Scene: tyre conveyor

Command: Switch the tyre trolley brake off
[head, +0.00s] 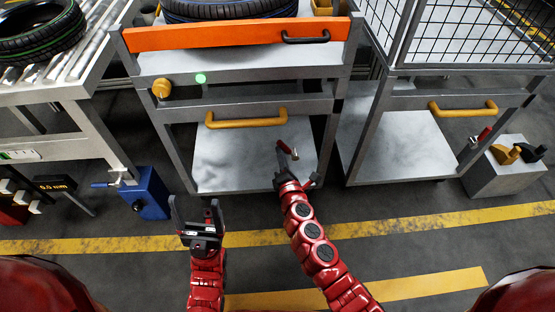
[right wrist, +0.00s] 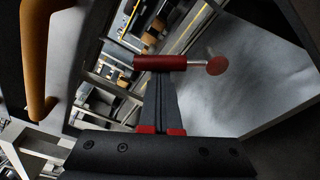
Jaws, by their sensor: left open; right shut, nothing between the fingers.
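The tyre trolley (head: 333,104) stands in front of me, with a yellow handle (head: 245,118) across its front. Its red brake lever (head: 287,148) shows just below the right end of that handle. In the right wrist view the lever's red grip (right wrist: 160,62) lies across the fingertips, with a round red end (right wrist: 217,66) to its right. My right gripper (head: 281,158) is shut and empty, its fingertips at the lever; I cannot tell whether they touch. My left gripper (head: 194,210) is open and empty, low in front of the trolley's left side.
A second trolley (head: 382,120) with a mesh cage stands close on the right, beside a grey box (head: 512,170) with switches. A roller conveyor (head: 85,60) bearing a tyre is on the left, above a blue box (head: 148,193). A green lamp (head: 201,78) glows. Floor in front is free.

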